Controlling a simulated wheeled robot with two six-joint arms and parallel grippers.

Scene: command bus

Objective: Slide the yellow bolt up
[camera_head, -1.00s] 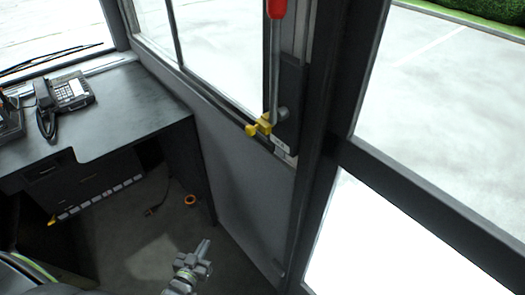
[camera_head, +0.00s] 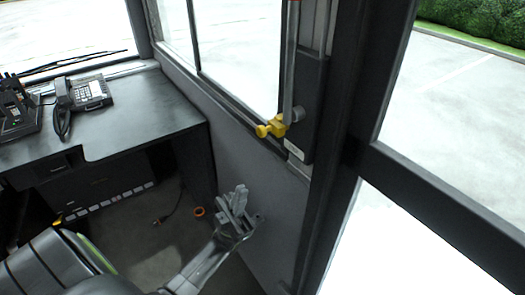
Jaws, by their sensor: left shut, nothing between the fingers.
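The yellow bolt (camera_head: 271,127) sits at the lower end of a grey metal rod (camera_head: 290,60), on a dark plate (camera_head: 308,95) fixed to the door post. Its round knob points left. My left gripper (camera_head: 240,190) is below and a little left of the bolt, in front of the grey wall panel. It points up, is shut and empty, and is apart from the bolt. My right gripper is not in view.
A dark desk (camera_head: 150,115) with a black telephone (camera_head: 85,93) stands at the left. A dark door frame (camera_head: 345,150) with glass panes is at the right. An orange ring (camera_head: 199,212) lies on the floor. The space between gripper and bolt looks clear.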

